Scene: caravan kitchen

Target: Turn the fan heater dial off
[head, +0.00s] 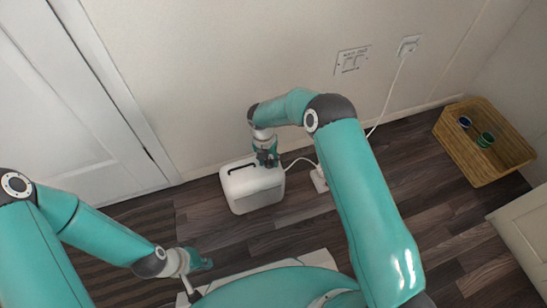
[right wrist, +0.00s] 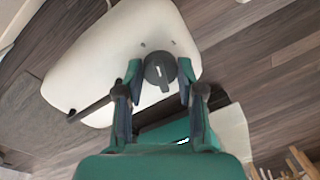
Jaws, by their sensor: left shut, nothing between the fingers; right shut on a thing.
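The white fan heater (head: 255,190) stands on the floor by the wall; it also fills the upper left of the right wrist view (right wrist: 105,60). Its round dark dial (right wrist: 160,70) with a pale mark sits on the top face, between my right fingertips. My right gripper (head: 268,158) reaches down onto the heater's top and is shut on the dial, with a finger on each side of it in the right wrist view (right wrist: 159,82). In the head view the dial is hidden by the gripper. My left gripper (head: 205,264) is shut and empty, low over the floor at the lower left.
A white cable runs from the heater to a socket block (head: 319,180) on the floor and up to a wall socket (head: 409,45). A wicker basket (head: 470,160) with cups stands at right. A striped mat (head: 140,235) lies at left, by a white door (head: 70,110).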

